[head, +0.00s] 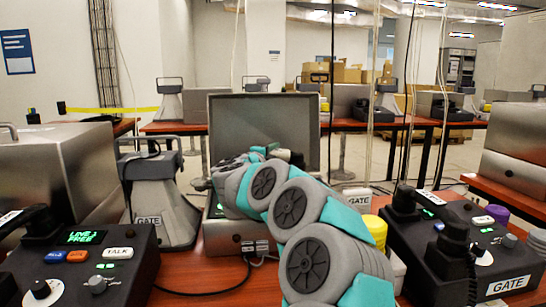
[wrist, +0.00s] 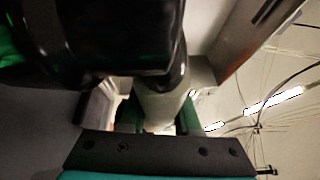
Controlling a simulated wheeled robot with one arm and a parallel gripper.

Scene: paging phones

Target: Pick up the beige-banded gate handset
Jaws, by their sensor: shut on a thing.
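My gripper (wrist: 160,117) is shut on a handset (wrist: 162,98) in the wrist view. Its pale, beige-looking grip section runs between the two teal fingers, and its large black end fills the upper left. In the head view my arm covers most of the gripper, in front of an open metal case (head: 262,120) on the table. A small dark part shows just past the arm's end there, and I cannot tell whether it is the handset. The contact of the fingertips is partly hidden.
A grey horn speaker (head: 162,205) labelled GATE stands left of the case. A black console (head: 75,265) with buttons is at front left, another GATE console (head: 450,260) at front right with black handsets. Metal boxes flank both sides. Thin cables hang at centre right.

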